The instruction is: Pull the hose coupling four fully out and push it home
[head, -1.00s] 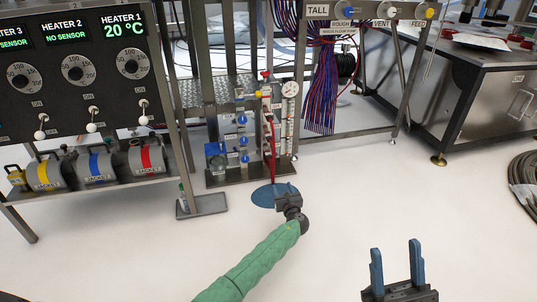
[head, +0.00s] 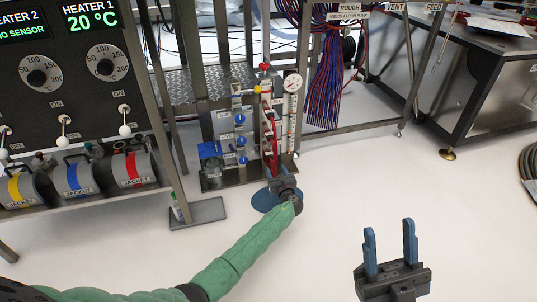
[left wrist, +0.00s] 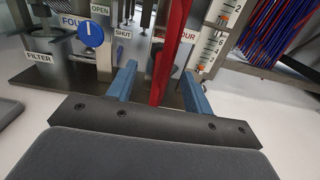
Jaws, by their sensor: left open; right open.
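My left gripper (head: 275,170) is open at the front of the small valve stand, low over its base. In the left wrist view its two blue fingers stand apart, with a red hose (left wrist: 171,50) showing between them. The same red hose (head: 272,142) runs down the stand in the head view. My right gripper (head: 390,250) is open and empty, fingers upright, over the floor.
The stand carries a blue round valve marked FOUR (left wrist: 91,33), OPEN and SHUT labels, a gauge (head: 292,83) and a scaled tube. Heater panel (head: 75,70) and jackets (head: 130,168) are at left. A metal bench (head: 490,90) stands right. The front floor is clear.

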